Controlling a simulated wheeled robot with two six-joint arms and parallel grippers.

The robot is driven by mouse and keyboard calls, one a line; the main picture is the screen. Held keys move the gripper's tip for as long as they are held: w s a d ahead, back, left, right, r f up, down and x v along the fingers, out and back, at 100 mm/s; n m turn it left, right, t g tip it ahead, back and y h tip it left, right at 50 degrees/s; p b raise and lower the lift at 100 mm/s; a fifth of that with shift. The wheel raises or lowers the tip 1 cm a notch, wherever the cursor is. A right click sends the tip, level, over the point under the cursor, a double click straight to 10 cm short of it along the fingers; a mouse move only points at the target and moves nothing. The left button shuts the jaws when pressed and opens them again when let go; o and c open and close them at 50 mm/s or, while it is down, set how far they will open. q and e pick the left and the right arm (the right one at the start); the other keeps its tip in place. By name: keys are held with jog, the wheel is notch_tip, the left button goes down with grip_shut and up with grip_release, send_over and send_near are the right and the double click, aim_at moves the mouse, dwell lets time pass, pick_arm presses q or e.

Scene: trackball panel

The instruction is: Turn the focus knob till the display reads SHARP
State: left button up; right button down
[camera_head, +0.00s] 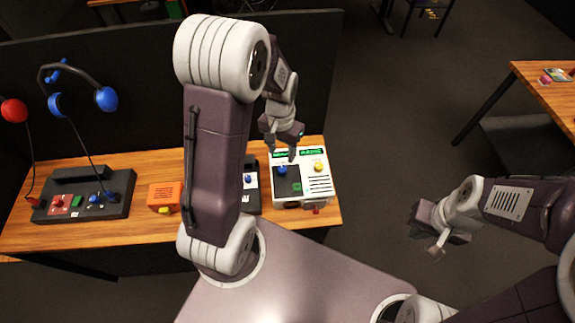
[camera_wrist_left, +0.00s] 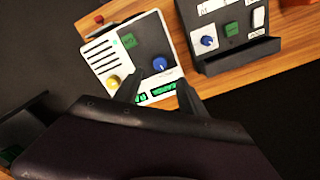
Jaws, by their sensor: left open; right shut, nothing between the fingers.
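A white panel (camera_head: 320,185) with a dark inset stands at the right end of the wooden table. It carries a blue knob (camera_head: 282,169), a yellow knob (camera_head: 318,167) and lit green displays (camera_head: 312,152) along its far edge. The wrist view also shows the blue knob (camera_wrist_left: 160,64), the yellow knob (camera_wrist_left: 113,82) and a green display (camera_wrist_left: 162,89); I cannot read its text surely, nor tell which knob is the focus knob. My left gripper (camera_head: 291,154) is open above the panel's far edge, apart from the blue knob. My right gripper (camera_head: 437,251) is shut and empty, off to the right.
A dark device with a white face (camera_head: 250,188) stands left of the panel, partly behind my left arm. An orange box (camera_head: 165,197) and a black console (camera_head: 105,207) with headphones (camera_head: 106,98) are further left. A dark partition (camera_head: 315,85) rises behind the table.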

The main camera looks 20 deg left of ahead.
aim_at(282, 169)
pick_arm(q)
notch_tip(282, 169, down, 9)
dwell(0.3)
